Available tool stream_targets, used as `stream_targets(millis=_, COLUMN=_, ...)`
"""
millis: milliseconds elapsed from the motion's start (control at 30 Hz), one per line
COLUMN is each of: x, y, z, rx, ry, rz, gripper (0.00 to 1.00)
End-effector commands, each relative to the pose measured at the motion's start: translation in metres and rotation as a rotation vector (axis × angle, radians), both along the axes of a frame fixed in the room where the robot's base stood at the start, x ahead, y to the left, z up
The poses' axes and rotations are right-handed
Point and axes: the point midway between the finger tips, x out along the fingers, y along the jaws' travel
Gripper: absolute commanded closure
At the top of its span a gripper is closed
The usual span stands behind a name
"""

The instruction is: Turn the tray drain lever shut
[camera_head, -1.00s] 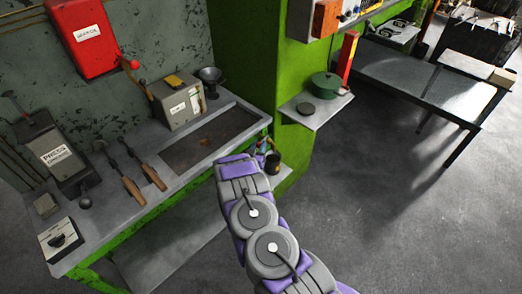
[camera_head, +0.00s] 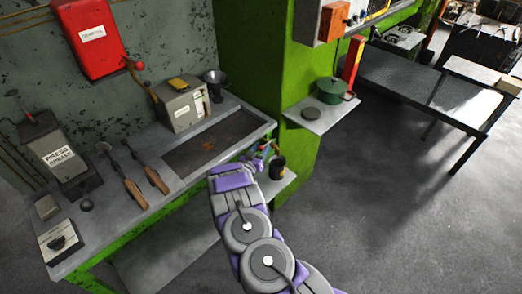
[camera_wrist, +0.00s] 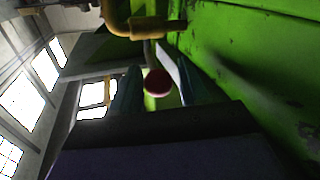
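My gripper (camera_head: 262,152) is at the front right corner of the bench, beside the sunken tray (camera_head: 232,128). In the wrist view my gripper (camera_wrist: 160,92) is open, with a teal finger on each side of a round red knob (camera_wrist: 157,82). The knob appears to be the end of the drain lever; the rest of the lever is hidden behind it. I cannot tell whether a finger touches the knob. A yellow-brown pipe (camera_wrist: 145,25) bends above it in the wrist view. In the head view my arm and gripper largely cover this spot.
A dark cup (camera_head: 277,168) stands on a low shelf just right of my gripper. The green press column (camera_head: 250,50) rises behind. A side shelf (camera_head: 320,118) holds a green pot (camera_head: 331,90). Open floor (camera_head: 400,200) lies to the right.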

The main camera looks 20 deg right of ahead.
Motion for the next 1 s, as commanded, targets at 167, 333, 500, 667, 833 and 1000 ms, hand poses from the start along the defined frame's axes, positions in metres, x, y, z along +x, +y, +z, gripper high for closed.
stream_targets(millis=167, x=-0.001, y=-0.001, z=0.000, rx=0.000, ry=0.000, rz=-0.002, gripper=0.45)
stream_targets(millis=333, x=-0.001, y=-0.001, z=0.000, rx=0.000, ry=0.000, rz=-0.002, gripper=0.45)
stream_targets(millis=500, x=-0.010, y=0.009, z=-0.001, rx=0.002, ry=0.005, rz=-0.001, gripper=0.45)
stream_targets(millis=667, x=-0.031, y=0.031, z=0.001, rx=-0.001, ry=0.002, rz=0.001, gripper=0.45)
stream_targets(millis=833, x=-0.059, y=0.059, z=0.000, rx=-0.001, ry=0.004, rz=0.002, gripper=0.45)
stream_targets(millis=1000, x=-0.085, y=0.085, z=0.000, rx=-0.001, ry=0.003, rz=0.002, gripper=0.45)
